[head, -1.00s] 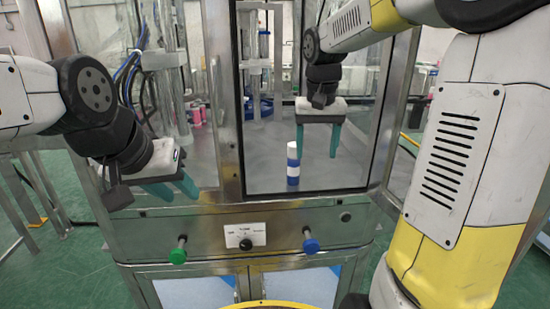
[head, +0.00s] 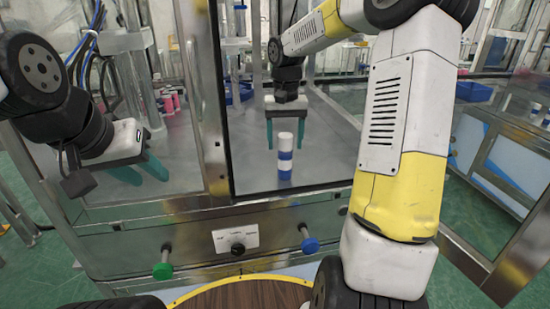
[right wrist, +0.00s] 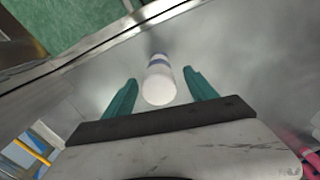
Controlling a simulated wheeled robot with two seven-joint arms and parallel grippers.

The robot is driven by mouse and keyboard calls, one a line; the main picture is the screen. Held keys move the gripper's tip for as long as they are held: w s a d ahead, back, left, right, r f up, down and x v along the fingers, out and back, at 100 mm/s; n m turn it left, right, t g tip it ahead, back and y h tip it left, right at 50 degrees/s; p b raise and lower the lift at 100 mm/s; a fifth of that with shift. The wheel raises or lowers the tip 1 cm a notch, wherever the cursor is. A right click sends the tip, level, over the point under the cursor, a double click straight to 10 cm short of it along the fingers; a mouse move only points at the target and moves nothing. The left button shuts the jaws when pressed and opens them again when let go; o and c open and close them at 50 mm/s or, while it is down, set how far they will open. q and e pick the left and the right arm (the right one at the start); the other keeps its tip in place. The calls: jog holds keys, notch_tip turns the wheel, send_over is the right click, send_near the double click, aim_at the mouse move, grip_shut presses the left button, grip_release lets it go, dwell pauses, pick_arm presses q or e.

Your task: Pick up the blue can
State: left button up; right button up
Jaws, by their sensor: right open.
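The blue can (head: 285,168) with white bands and a white top stands upright on the grey metal surface inside the machine's opening. In the right wrist view the can (right wrist: 158,80) shows between the green fingertips, with clear gaps on both sides. My right gripper (head: 285,146) is open, pointing down, just behind or above the can in the head view; no touch is visible. My left gripper (head: 148,174) is at the left with its green fingers apart and empty, in front of the left glass panel.
A metal post (head: 212,150) stands left of the opening. Several pink items (head: 170,102) stand behind the left glass. The surface around the can is clear.

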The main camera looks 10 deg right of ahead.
aim_at(285, 150)
notch_tip(285, 150, down, 3)
jog(key=shift+f, duration=0.15)
jog(key=shift+c, duration=0.5)
grip_shut()
